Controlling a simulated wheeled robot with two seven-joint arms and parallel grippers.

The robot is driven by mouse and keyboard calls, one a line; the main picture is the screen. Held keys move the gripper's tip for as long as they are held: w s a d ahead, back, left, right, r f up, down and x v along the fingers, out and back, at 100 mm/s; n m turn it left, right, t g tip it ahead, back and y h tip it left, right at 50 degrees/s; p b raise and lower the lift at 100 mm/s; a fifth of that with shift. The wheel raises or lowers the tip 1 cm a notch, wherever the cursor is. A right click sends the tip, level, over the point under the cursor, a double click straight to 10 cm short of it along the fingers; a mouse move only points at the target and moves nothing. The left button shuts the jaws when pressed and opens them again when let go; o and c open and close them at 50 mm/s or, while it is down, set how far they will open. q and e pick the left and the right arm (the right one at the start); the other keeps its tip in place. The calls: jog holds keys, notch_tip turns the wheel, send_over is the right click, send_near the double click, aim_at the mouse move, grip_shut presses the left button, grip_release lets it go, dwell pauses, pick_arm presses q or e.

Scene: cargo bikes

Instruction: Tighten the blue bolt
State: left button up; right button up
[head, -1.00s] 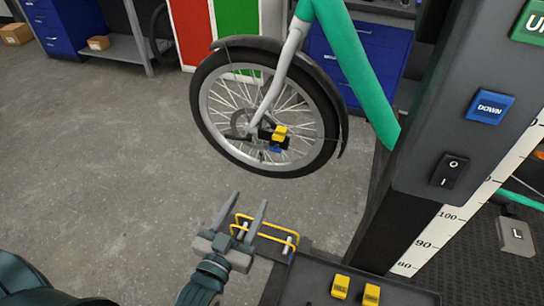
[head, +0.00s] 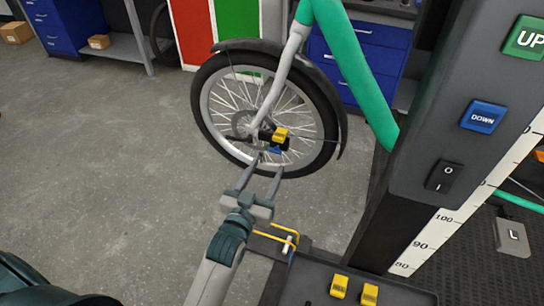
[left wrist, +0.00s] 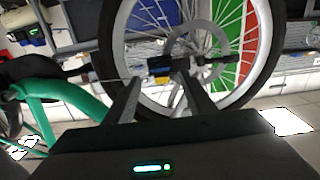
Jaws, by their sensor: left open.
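The blue bolt (head: 274,150) is a small blue piece at the hub of the front bike wheel (head: 318,150), just below a yellow-and-black block (head: 281,134). My left gripper (head: 269,163) is open and empty. Its fingertips point at the hub, just below the blue piece in the head view. In the left wrist view, a blue piece (left wrist: 160,69) and a yellow piece (left wrist: 163,83) show between the fingers (left wrist: 159,80). I cannot tell whether the fingers touch them. My right gripper is not in view.
A grey lift column with a green UP button (head: 526,38), a blue DOWN button (head: 483,117) and a black switch (head: 444,176) stands right. A dark tray (head: 320,268) with yellow pieces (head: 339,286) and a yellow wire rack (head: 285,234) is in front. The floor left is clear.

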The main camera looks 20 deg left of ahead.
aim_at(275, 153)
pick_arm(q)
jog(key=shift+w+d, duration=0.1)
jog(key=shift+w, duration=2.6)
jog(key=c, duration=1)
